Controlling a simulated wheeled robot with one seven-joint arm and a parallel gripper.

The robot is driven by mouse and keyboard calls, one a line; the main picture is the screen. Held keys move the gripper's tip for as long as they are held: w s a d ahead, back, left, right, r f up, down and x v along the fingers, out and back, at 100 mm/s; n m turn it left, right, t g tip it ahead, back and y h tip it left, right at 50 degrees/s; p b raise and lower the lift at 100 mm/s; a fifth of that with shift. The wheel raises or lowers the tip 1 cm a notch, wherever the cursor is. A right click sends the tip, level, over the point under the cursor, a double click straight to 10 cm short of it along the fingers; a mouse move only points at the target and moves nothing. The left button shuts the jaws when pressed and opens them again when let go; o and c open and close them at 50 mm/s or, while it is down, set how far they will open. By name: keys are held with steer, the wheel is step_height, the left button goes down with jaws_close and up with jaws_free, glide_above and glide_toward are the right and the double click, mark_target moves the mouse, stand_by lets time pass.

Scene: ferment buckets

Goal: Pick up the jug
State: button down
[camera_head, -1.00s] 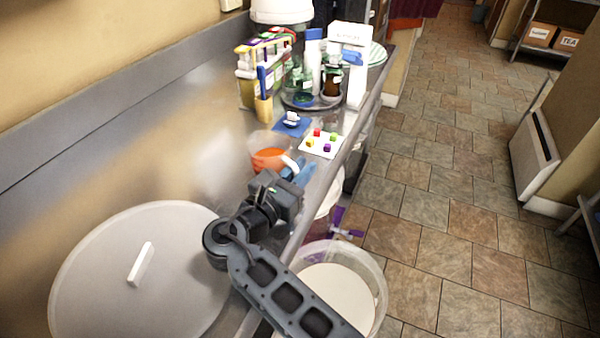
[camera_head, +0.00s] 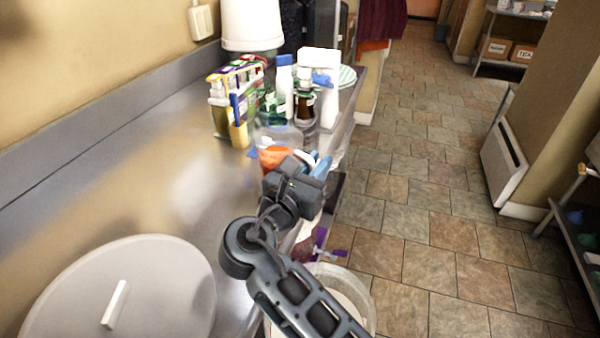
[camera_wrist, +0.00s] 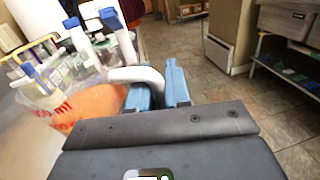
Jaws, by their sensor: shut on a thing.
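The jug (camera_head: 273,157) is clear, with orange contents and a white handle. My gripper (camera_head: 320,163), with blue fingertips, is shut on the handle from the right side. In the wrist view, the white handle (camera_wrist: 137,75) runs to the fingers (camera_wrist: 158,88), and the jug's orange body (camera_wrist: 95,104) with red markings is at the left. The jug appears held above the counter (camera_head: 165,175), covering most of the blue mat behind it. Its base is hidden behind my gripper in the head view.
Bottles (camera_head: 285,85), a rack of small boxes (camera_head: 235,85) and a white container (camera_head: 252,25) stand at the counter's far end. A large round lid (camera_head: 125,300) lies near. A clear bucket (camera_head: 365,290) stands beside the counter. The tiled floor at right is open.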

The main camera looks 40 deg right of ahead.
steer(key=shift+s+d+r, duration=0.35)
steer(key=shift+d+r, duration=0.1)
steer(key=shift+d, duration=0.15)
steer(key=shift+s+d+r, duration=0.4)
steer(key=shift+d, duration=0.25)
steer(key=shift+s+d+r, duration=0.35)
steer(key=shift+d+r, duration=0.1)
steer(key=shift+d, duration=0.15)
steer(key=c, duration=1.6)
jaws_free()
jaws_close()
